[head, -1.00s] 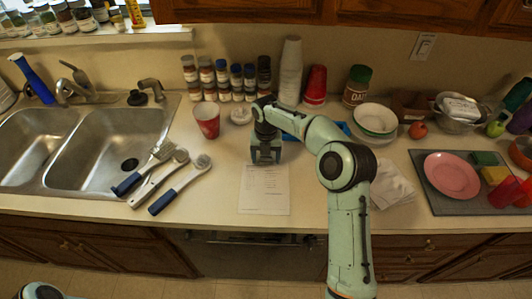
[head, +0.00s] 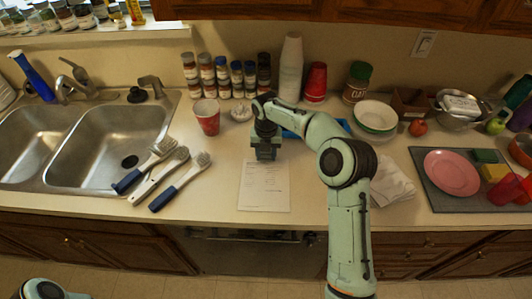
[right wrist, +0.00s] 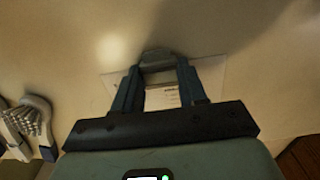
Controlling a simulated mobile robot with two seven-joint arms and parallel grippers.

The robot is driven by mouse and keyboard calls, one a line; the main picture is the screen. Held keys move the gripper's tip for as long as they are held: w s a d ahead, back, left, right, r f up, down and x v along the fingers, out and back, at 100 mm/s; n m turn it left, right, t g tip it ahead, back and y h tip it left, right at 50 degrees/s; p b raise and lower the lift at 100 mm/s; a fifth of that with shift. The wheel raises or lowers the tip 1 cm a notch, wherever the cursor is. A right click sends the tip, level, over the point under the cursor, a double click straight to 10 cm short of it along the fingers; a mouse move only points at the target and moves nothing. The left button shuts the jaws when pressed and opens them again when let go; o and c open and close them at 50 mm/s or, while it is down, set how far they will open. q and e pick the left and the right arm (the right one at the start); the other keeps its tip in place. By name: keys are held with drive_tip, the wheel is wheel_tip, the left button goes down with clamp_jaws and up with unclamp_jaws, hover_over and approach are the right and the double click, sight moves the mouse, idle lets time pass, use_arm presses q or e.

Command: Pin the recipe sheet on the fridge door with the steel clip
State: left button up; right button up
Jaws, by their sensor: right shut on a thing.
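The recipe sheet (head: 264,190) lies flat on the counter, a white page with faint print. My right gripper (head: 266,156) is at its far edge, pointing down. In the right wrist view, its two fingers (right wrist: 162,85) are shut on a dark grey piece, apparently the steel clip (right wrist: 157,58). The printed sheet (right wrist: 162,98) shows between and beyond the fingers. I cannot tell whether the clip touches the paper. The fridge door is in neither view. Only a piece of my left arm shows at the bottom left; its gripper is out of view.
Several brushes (head: 165,172) lie left of the sheet, beside the sink (head: 105,150). A red cup (head: 207,117) and spice jars stand behind. A blue item (head: 340,128) lies behind my right arm. A cloth (head: 390,180) and a grey mat (head: 440,205) are to the right.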

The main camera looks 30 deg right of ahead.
sight(266, 156)
drive_tip(key=shift+r+p, duration=0.95)
drive_tip(key=shift+r, duration=2.35)
use_arm(q)
drive_tip(key=shift+w+r, duration=1.3)
drive_tip(key=shift+w, duration=0.25)
use_arm(e)
drive_tip(key=shift+r, duration=2.8)
